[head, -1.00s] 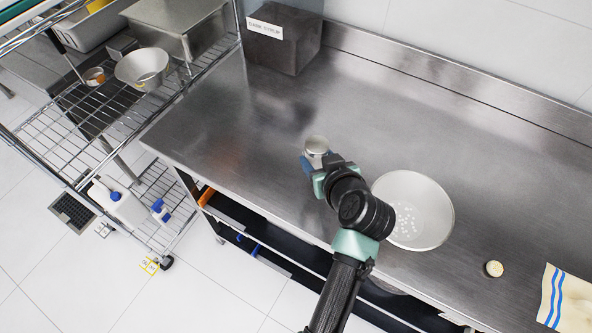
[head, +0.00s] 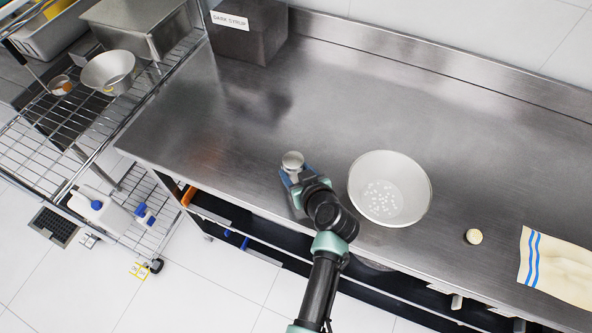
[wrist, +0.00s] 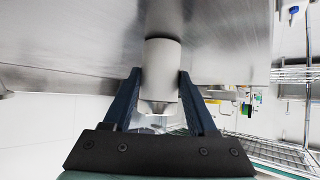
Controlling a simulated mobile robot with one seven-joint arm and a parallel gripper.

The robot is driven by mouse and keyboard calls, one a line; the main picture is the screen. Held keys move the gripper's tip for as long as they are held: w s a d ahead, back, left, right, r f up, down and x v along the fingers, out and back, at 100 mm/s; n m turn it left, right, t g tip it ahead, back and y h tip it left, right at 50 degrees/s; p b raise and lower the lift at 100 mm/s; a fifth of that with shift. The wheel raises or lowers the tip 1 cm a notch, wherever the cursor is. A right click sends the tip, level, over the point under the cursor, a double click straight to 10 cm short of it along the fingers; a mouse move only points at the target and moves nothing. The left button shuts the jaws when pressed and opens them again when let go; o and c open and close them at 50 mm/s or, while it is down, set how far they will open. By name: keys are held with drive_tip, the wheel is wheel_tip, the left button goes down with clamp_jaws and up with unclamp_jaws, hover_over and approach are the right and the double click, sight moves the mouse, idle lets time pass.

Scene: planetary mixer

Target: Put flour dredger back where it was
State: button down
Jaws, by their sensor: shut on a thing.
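The flour dredger (head: 292,160), a small pale metal cylinder, is in my gripper (head: 296,176) near the table's front edge in the head view. My gripper's blue fingers are closed on both sides of it. In the wrist view the dredger (wrist: 162,70) stands between the two fingers (wrist: 160,88), its narrower end towards the palm. I cannot tell whether it touches the steel table (head: 230,130) or hangs just above it.
A white bowl (head: 405,168) with white bits inside stands right of my gripper. A small round pale item (head: 474,237) and a striped towel (head: 560,265) lie farther right. A dark syrup bin (head: 248,30) stands at the back left. A wire rack (head: 75,130) is left. The table's middle is clear.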

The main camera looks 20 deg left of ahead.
drive_tip(key=shift+f+b, duration=0.25)
drive_tip(key=shift+b, duration=0.05)
drive_tip(key=shift+c, duration=1)
unclamp_jaws()
drive_tip(key=shift+r, duration=0.1)
drive_tip(key=shift+r, duration=0.1)
